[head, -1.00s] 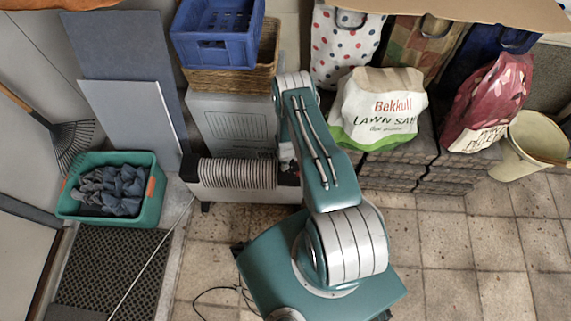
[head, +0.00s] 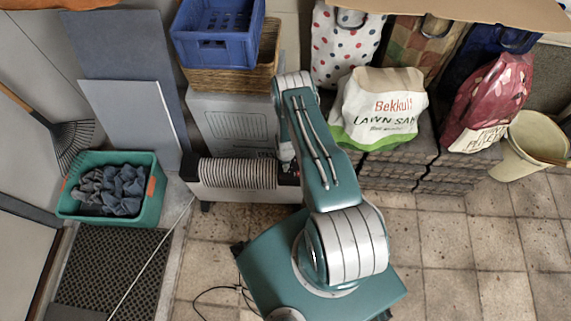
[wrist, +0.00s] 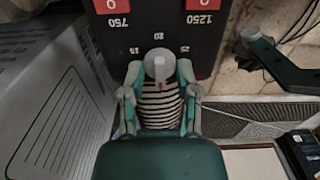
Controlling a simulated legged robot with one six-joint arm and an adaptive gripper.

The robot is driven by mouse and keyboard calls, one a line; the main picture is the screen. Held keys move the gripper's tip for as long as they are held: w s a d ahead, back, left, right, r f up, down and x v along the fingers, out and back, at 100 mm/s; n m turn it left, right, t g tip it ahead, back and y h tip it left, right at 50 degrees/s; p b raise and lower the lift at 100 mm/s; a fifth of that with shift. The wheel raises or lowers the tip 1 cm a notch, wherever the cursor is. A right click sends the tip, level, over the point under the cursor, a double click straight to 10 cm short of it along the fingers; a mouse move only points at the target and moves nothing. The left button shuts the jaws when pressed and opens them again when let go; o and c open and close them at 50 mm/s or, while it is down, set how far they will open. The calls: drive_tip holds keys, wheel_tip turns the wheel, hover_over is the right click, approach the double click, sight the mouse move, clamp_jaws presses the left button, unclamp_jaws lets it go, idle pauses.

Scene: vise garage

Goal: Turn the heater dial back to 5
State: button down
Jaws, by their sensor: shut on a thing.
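The heater (head: 238,175) is a low unit with pale ribs, left of my arm in the head view. Its black control panel (wrist: 140,22) shows upside down in the wrist view, with red switches marked 750 and 1250. The grey dial (wrist: 159,62) sits below the numbers 15, 20 and 25. My gripper (wrist: 160,74) is shut on the dial, one fingertip on each side. A small red mark shows just below the knob. The 5 and the dial's exact setting cannot be read. My arm hides the panel in the head view.
A teal bin (head: 151,205) of cloths is at left. Stacked paving blocks (head: 405,172) carry bags at right. Tiled floor is open at lower right.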

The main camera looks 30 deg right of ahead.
drive_tip(key=shift+w, duration=0.15)
drive_tip(key=shift+c, duration=1.8)
unclamp_jaws()
wheel_tip(320, 180, up, 12)
